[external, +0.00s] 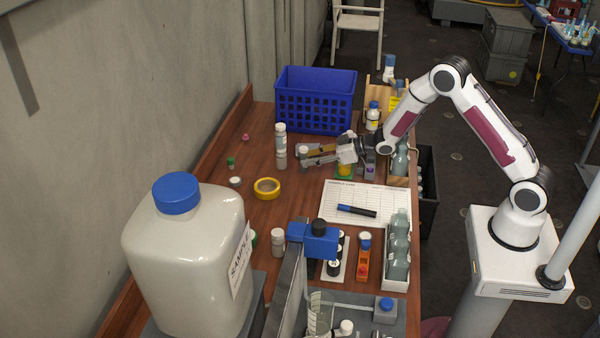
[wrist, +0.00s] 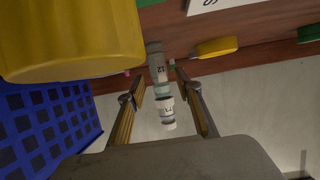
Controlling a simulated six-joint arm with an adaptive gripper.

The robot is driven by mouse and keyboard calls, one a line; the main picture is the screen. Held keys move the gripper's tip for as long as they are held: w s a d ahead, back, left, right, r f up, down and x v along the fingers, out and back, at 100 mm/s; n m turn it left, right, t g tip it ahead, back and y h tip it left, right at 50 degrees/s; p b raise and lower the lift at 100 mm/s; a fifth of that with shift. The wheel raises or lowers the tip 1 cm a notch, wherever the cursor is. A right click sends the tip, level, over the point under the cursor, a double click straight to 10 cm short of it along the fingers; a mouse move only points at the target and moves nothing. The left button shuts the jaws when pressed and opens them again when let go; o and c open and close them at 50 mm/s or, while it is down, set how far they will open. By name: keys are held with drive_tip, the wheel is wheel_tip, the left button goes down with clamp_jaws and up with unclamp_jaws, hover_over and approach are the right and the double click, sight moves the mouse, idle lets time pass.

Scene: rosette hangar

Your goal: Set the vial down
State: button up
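Two small white-capped vials line up one above the other left of my gripper in the external view: an upper vial (external: 280,138) and a lower vial (external: 281,160). They look stacked, the upper standing on the lower. In the wrist view, which is upside down, the upper vial (wrist: 167,106) and the lower vial (wrist: 157,66) are also in line. My gripper (external: 303,157) is level above the table, to the right of the vials. In the wrist view its fingers (wrist: 159,76) are spread apart with a gap to each side of the vials. It appears empty.
A blue crate (external: 316,100) stands behind the vials. A yellow tape roll (external: 267,188) and small caps lie in front. A white sheet (external: 367,202) with a marker lies to the right. A large blue-capped jug (external: 185,255) fills the near left. The table's left strip is mostly clear.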

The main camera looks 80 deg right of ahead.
drive_tip(key=shift+v, duration=4.6)
drive_tip(key=shift+r, duration=0.25)
drive_tip(key=s+a+r+g+h, duration=0.1)
drive_tip(key=s+a+r+g, duration=0.1)
drive_tip(key=s+a+r, duration=0.35)
drive_tip(key=s+a+r+g+h, duration=0.25)
drive_tip(key=s+r, duration=0.35)
drive_tip(key=r, duration=0.4)
drive_tip(key=s+a+g+y, duration=0.1)
drive_tip(key=s+a, duration=0.4)
drive_tip(key=s, duration=0.3)
drive_tip(key=s+a+r+g+y, duration=0.1)
drive_tip(key=s+a, duration=0.4)
drive_tip(key=s, duration=0.3)
drive_tip(key=s+a+g+y, duration=0.1)
drive_tip(key=s+a, duration=0.3)
drive_tip(key=s, duration=0.5)
drive_tip(key=shift+a+r, duration=0.25)
drive_tip(key=shift+a, duration=0.15)
